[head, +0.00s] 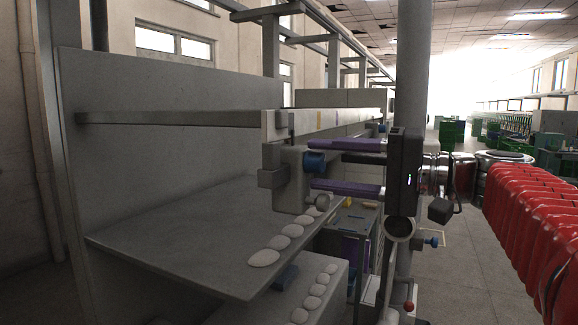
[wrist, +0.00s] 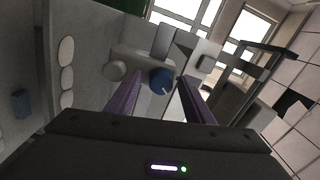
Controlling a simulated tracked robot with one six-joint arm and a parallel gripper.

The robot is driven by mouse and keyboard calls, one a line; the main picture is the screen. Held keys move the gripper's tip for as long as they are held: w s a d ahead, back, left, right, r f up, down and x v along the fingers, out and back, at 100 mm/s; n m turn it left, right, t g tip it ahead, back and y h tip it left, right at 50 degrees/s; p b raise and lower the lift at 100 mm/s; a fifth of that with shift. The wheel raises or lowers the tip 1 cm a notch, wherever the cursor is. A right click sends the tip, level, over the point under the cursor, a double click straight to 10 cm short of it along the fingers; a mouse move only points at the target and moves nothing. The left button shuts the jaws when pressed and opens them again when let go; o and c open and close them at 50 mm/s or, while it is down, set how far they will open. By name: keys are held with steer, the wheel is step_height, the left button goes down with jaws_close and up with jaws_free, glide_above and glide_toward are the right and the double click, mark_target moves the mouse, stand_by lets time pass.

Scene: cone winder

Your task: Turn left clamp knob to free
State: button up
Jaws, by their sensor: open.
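A blue knob (head: 314,162) sits on the grey block at the end of the machine's rail in the head view. The wrist view shows the blue knob (wrist: 161,80) with a pale mark on its face. My gripper (head: 318,165) is open, with one purple finger above the other in the head view. Its tips are close to the knob, which appears between them in both views. Whether either finger touches it I cannot tell. A rounded grey knob (head: 322,201) is just below the lower finger and also shows in the wrist view (wrist: 115,70).
A grey sloping panel (head: 190,235) with a row of pale oval pads (head: 264,258) lies below left. Another blue knob (head: 431,241) is at lower right. Red hanging pieces (head: 530,220) line the right side. Open floor (head: 470,275) lies between.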

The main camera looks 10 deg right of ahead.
steer(key=v, duration=1.3)
steer(key=shift+s+d, duration=0.25)
steer(key=shift+d, duration=0.1)
stand_by(0.4)
steer(key=s+a+f+m+g+h, duration=0.1)
steer(key=a+f+g+h, duration=0.15)
steer(key=a+f, duration=0.6)
steer(key=a+f+g+h, duration=0.2)
steer(key=a+f+h, duration=0.25)
steer(key=f, duration=0.75)
steer(key=s+f+n+h, duration=0.3)
steer(key=s+f, duration=0.1)
steer(key=f, duration=0.4)
steer(key=s+d+f+n+h, duration=0.1)
steer(key=s+f+n+h, duration=0.2)
steer(key=f, duration=0.6)
steer(key=shift+s+f+h, duration=0.2)
steer(key=shift+s+h, duration=0.6)
